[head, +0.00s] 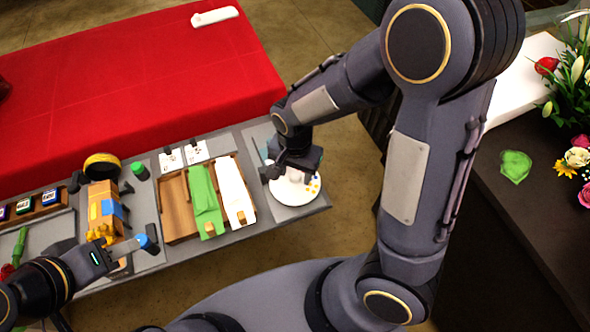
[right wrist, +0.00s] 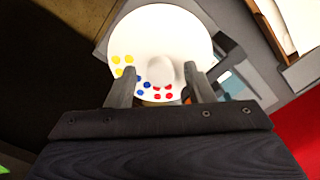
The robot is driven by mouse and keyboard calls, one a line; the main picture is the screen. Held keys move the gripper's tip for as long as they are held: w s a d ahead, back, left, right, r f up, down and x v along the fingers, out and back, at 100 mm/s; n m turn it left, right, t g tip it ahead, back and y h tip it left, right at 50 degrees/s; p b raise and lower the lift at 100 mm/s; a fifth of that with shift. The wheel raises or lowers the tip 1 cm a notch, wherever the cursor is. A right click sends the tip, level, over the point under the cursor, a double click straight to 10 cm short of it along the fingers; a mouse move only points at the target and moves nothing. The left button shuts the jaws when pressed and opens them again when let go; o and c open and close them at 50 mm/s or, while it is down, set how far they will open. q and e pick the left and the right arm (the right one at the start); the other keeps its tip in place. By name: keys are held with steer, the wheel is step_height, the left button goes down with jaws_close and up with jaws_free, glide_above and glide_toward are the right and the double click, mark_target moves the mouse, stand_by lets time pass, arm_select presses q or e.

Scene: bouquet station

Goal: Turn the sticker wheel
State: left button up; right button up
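The sticker wheel (head: 290,197) is a white round disc at the right end of the grey table. It also shows in the right wrist view (right wrist: 185,32), with yellow, blue and red dots and a pale raised knob (right wrist: 161,72) near its edge. My right gripper (right wrist: 160,68) is over the wheel, its two fingers apart on either side of the knob, with a gap visible at each side. In the head view my right gripper (head: 293,172) covers part of the wheel. My left gripper (head: 128,247) is at the lower left, near a blue-and-dark item (head: 148,240); its fingertips are unclear.
A wooden tray (head: 180,225) with green and white sheets stands left of the wheel. A yellow tape roll (head: 102,166) and an orange-brown block (head: 104,205) are further left. A red-covered table (head: 150,80) lies behind; a dark counter with flowers (head: 578,157) is at right.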

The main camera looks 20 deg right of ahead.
steer(key=c, duration=0.9)
steer(key=shift+n, duration=0.3)
steer(key=n+b, duration=0.1)
steer(key=n, duration=0.2)
steer(key=shift+n, duration=0.3)
steer(key=shift+n+b, duration=0.35)
steer(key=shift+n, duration=1.95)
steer(key=o, duration=1)
steer(key=shift+r, duration=0.1)
